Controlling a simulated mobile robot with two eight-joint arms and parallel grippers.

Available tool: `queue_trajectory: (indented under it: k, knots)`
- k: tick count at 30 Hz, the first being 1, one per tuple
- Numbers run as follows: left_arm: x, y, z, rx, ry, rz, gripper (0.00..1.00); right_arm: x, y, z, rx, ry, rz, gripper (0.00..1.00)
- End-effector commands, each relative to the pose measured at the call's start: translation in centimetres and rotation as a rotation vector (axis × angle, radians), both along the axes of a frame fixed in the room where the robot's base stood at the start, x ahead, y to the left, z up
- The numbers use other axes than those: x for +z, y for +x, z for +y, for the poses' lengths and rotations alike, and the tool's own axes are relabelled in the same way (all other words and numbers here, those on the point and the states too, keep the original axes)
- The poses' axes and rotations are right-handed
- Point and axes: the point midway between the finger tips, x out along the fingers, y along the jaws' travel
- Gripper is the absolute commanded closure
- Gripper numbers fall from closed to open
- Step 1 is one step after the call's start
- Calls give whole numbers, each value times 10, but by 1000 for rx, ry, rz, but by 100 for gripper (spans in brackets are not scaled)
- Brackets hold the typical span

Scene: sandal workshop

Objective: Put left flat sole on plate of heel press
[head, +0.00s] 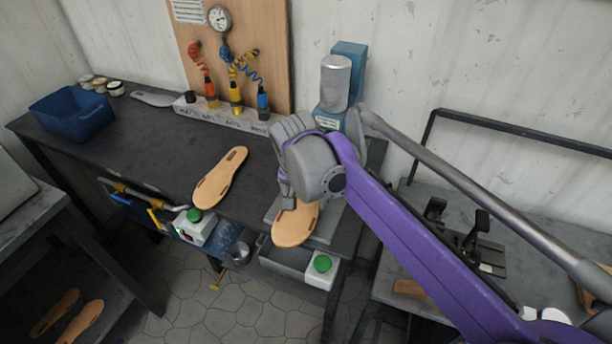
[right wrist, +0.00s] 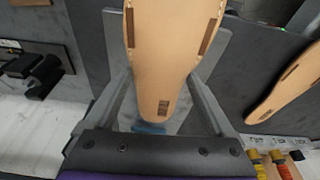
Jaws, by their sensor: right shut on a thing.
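A tan flat sole (head: 295,224) is in my right gripper (head: 287,198), over the grey plate (head: 327,222) of the heel press (head: 335,90). The sole's wide end points toward the table's front edge. In the right wrist view the sole (right wrist: 165,60) lies between the two fingers (right wrist: 162,100), its stamped end near the palm, with the grey plate (right wrist: 215,45) behind it. Whether it touches the plate I cannot tell. My arm hides much of the press. A second flat sole (head: 220,177) lies on the dark table to the left; it also shows in the right wrist view (right wrist: 288,85).
A blue bin (head: 72,113) and small tins stand at the table's far left. Control boxes with green buttons (head: 322,264) sit along the front edge. A side table (head: 440,255) stands right.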

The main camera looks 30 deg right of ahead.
Motion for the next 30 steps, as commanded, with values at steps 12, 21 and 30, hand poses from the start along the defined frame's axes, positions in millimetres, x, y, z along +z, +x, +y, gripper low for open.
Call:
queue_trajectory:
  k: [12,21,30]
  knots:
    - [-11,-1,0,0,0,3,50,-9,8,-10,-1,0,1,61]
    - [-21,-2,0,0,0,7,50,-19,22,-26,-1,1,1,61]
    - [-16,-1,0,0,0,5,50,-19,38,-45,-2,0,0,61]
